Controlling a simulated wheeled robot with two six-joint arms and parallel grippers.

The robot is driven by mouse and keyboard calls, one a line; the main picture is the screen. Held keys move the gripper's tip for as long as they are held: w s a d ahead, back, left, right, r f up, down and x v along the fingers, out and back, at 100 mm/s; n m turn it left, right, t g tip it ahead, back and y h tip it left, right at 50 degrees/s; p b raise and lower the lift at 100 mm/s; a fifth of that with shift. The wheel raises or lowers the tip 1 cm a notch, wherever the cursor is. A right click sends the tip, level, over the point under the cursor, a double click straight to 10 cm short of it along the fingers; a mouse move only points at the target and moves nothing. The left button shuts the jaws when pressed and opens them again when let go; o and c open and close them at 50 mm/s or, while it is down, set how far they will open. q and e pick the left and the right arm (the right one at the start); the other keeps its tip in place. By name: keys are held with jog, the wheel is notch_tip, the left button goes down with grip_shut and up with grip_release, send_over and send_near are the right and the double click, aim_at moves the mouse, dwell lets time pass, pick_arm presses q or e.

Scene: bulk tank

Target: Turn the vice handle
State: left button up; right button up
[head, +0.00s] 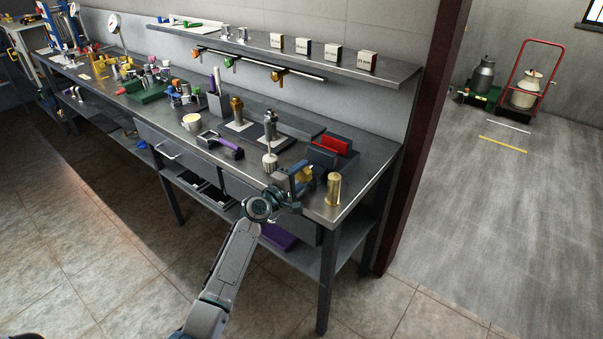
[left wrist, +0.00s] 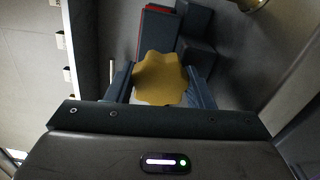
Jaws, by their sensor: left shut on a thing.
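The vice (head: 322,157) stands near the right end of the workbench (head: 365,178). It has a dark blue-grey body and a red part between its jaws; it also shows in the left wrist view (left wrist: 195,22). The vice handle (head: 304,174) is a yellow lobed knob at its front. My left gripper (head: 297,178) reaches it from the front of the bench. In the left wrist view the handle (left wrist: 160,74) sits between the two fingers of the left gripper (left wrist: 160,88), which are shut on it. My right gripper is in neither view.
A brass cylinder (head: 333,189) stands close right of the left gripper, near the bench corner. A whisk-like tool (head: 270,160) and a purple-handled tool (head: 228,149) are to the left. A shelf (head: 380,74) with labelled blocks runs above. The floor in front is clear.

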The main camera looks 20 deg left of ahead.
pick_arm(q)
jog(key=shift+n+p, duration=0.3)
jog(key=shift+n, duration=0.6)
jog(key=n+p, duration=0.1)
jog(key=n, duration=0.3)
jog(key=shift+r+n+p, duration=0.1)
jog(key=shift+n+p, duration=0.2)
jog(key=shift+p, duration=0.1)
jog(key=n+p, duration=0.1)
jog(key=n, duration=0.3)
jog(key=shift+p, duration=0.3)
jog(key=shift+n+p, duration=0.35)
jog(key=shift+n, duration=0.85)
jog(key=o, duration=1)
jog(key=shift+c, duration=0.2)
jog(key=v, duration=1)
jog(key=shift+s, duration=0.35)
